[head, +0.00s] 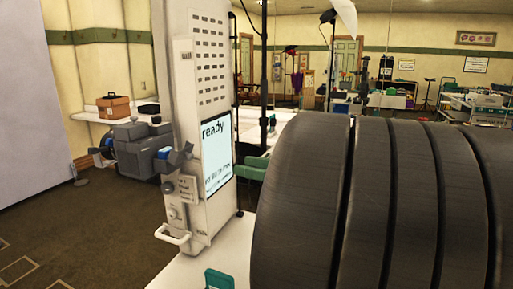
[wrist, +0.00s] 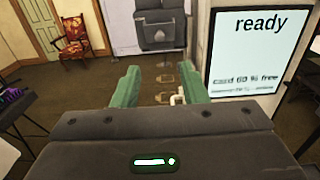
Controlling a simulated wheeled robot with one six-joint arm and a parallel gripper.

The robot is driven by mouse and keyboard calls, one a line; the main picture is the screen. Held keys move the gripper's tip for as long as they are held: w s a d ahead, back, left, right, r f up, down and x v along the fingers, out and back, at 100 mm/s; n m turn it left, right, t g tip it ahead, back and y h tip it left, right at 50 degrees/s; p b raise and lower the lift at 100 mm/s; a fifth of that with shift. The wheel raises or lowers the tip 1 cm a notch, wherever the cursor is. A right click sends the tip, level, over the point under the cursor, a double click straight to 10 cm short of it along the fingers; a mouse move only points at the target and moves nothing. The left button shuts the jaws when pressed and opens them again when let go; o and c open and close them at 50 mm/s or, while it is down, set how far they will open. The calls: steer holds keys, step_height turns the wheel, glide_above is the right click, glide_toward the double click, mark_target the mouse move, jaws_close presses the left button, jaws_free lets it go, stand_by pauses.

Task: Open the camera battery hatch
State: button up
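A tall white cabinet (head: 205,80) stands mid-left in the head view. It has a lit screen (head: 217,155) reading "ready", which also shows at the right of the wrist view (wrist: 258,52). A white pull handle (head: 172,236) sits low on its narrow panel; a small pale handle-like part (wrist: 178,98) shows between my fingers in the wrist view. I cannot tell which panel is the battery hatch. My gripper (wrist: 160,76) is open and empty, its two green fingers apart. In the head view, a teal piece (head: 219,280) at the bottom edge looks like one finger.
A bulky grey device (head: 140,150) stands behind the cabinet's left side; it looks like the grey object (wrist: 160,25) ahead in the wrist view. A brown case (head: 114,106) sits on a shelf. A patterned chair (wrist: 75,38) stands far left. Open carpet lies at left.

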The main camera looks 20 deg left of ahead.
mark_target(192, 156)
steer(key=a, duration=0.9)
steer(key=w+a, duration=0.1)
steer(key=a, duration=0.3)
steer(key=shift+a, duration=0.3)
